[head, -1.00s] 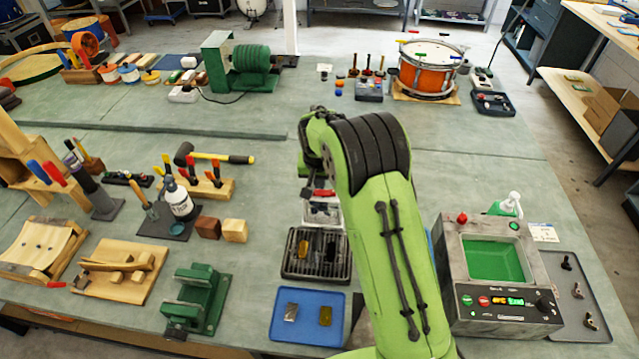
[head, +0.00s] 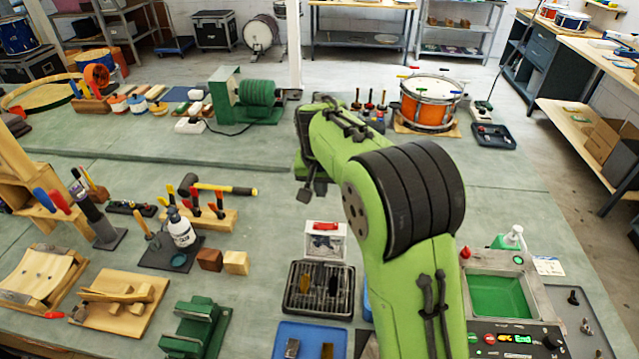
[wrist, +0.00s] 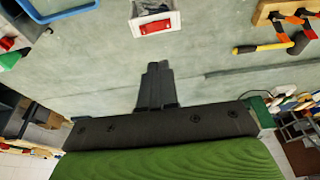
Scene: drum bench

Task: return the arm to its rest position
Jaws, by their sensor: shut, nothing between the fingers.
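My green arm rises from the bottom of the head view, bends at a thick black joint and reaches forward over the bench. My gripper (head: 306,193) hangs at its far end, small and dark, above the bench's middle. In the wrist view my gripper (wrist: 155,68) has its dark fingers together with nothing between them. It is clear of the bench objects; the nearest in that view is a white box with a red front piece (wrist: 155,20). The same white box (head: 325,240) stands below and in front of the gripper in the head view.
A black slotted tray (head: 318,291) and blue tray (head: 290,330) lie in front of the box. A grey machine with a green basin (head: 500,296) stands right of my arm. Behind are a green motor unit (head: 243,97) and an orange drum (head: 428,103). Bare bench lies left of the gripper.

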